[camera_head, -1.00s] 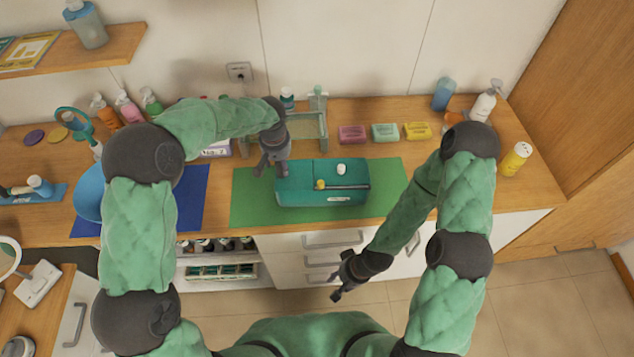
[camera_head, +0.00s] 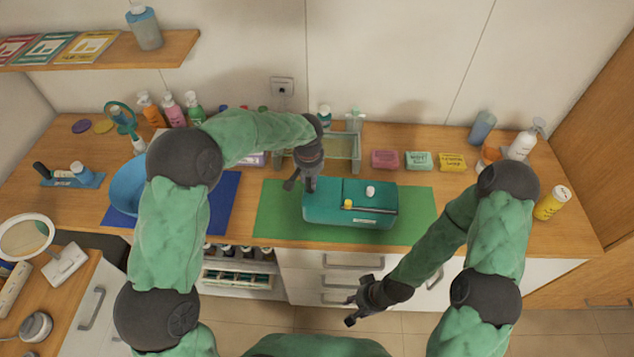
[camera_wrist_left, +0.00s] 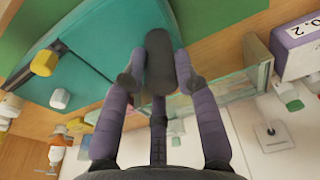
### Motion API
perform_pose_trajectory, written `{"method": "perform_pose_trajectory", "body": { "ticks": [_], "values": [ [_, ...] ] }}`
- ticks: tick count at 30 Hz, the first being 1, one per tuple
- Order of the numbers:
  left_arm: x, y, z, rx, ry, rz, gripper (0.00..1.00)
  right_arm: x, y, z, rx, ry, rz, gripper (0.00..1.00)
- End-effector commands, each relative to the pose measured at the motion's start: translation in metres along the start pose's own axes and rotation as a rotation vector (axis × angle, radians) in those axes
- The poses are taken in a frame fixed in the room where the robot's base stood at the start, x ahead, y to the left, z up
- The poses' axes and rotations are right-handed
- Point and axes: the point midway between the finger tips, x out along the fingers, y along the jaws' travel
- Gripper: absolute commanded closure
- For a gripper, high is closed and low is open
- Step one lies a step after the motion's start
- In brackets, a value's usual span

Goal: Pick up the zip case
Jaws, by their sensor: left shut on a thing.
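My left gripper (camera_head: 301,187) is at the left end of a teal box (camera_head: 330,216) on the green mat.
Soaps, including a pink one (camera_head: 384,159), lie to the right. A blue bowl (camera_head: 128,187) stands left. The green mat's (camera_head: 418,215) right side is clear.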

Motion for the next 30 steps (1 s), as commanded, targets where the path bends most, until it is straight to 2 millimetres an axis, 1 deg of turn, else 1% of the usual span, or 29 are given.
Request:
{"method": "perform_pose_trajectory", "body": {
  "ticks": [8, 14, 20, 21, 27, 30],
  "values": [
    [-0.029, 0.000, -0.006, 0.000, 0.006, 0.001, 1.00, -0.001, 0.000, 0.000, 0.000, 0.000, 0.000, 0.60],
    [-0.051, 0.003, 0.010, 0.000, 0.005, 0.001, 1.00, 0.000, 0.000, 0.000, 0.000, 0.000, 0.000, 0.60],
    [-0.095, 0.008, 0.035, 0.001, 0.009, 0.003, 1.00, 0.001, 0.000, 0.000, 0.000, 0.000, 0.000, 0.60],
    [-0.100, 0.009, 0.043, 0.002, 0.006, 0.002, 1.00, 0.002, 0.001, 0.000, 0.000, 0.000, 0.000, 0.60],
    [-0.121, 0.015, 0.079, 0.002, 0.005, 0.001, 1.00, 0.004, 0.002, 0.000, 0.000, 0.000, 0.000, 0.60],
    [-0.130, 0.018, 0.093, 0.001, 0.006, 0.002, 1.00, 0.005, 0.002, 0.000, 0.000, 0.000, 0.000, 0.60]
  ]
}}
